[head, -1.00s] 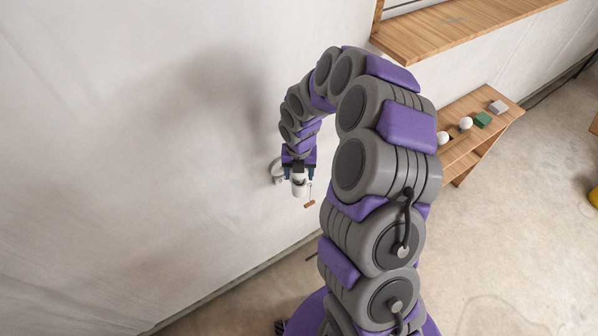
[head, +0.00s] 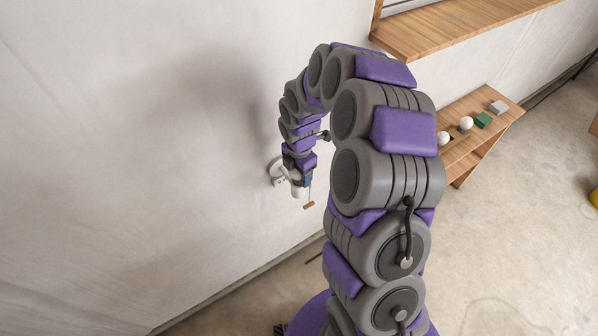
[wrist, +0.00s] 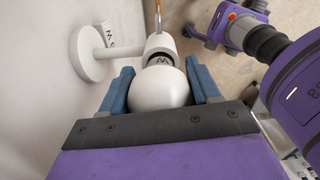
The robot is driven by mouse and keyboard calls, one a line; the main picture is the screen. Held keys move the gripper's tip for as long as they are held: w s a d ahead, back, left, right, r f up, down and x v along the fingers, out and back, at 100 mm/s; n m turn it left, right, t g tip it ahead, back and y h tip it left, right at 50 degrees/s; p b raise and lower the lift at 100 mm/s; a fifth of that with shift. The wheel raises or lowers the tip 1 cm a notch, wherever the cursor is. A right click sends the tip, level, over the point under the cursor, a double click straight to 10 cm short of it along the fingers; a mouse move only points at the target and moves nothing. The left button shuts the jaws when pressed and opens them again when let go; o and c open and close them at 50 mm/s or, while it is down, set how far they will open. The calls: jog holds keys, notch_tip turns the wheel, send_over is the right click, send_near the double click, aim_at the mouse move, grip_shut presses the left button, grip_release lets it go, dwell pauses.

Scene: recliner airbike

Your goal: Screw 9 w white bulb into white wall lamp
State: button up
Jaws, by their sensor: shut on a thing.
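In the wrist view a round white bulb (wrist: 160,90) sits between the two blue fingers of my gripper (wrist: 162,88), which is shut on it. The bulb's neck end meets the mouth of the white wall lamp's socket (wrist: 159,46); a dark "W" mark shows there. How deep the bulb is seated I cannot tell. The lamp's round plate (wrist: 88,54) is on the wall at the left. In the head view my gripper (head: 303,181) is at the white wall lamp (head: 277,172), partly covering it; the held bulb is not clear there.
A wooden pull (head: 309,205) hangs below the lamp. A wooden bench (head: 470,148) at the right carries two white balls or bulbs (head: 466,123), a green block (head: 482,120) and a grey block (head: 498,107). A wooden shelf (head: 450,35) juts from the wall above. Open floor lies at the right.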

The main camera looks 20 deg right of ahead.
jog(key=m+b, duration=0.1)
jog(key=m, duration=0.4)
jog(key=shift+f+m, duration=0.1)
jog(key=shift+m, duration=0.3)
jog(key=m+b, duration=0.1)
jog(key=m, duration=0.4)
jog(key=shift+s, duration=0.15)
jog(key=o, duration=1)
jog(key=shift+a, duration=0.1)
jog(key=shift+r+p, duration=0.3)
jog(key=shift+r, duration=1.6)
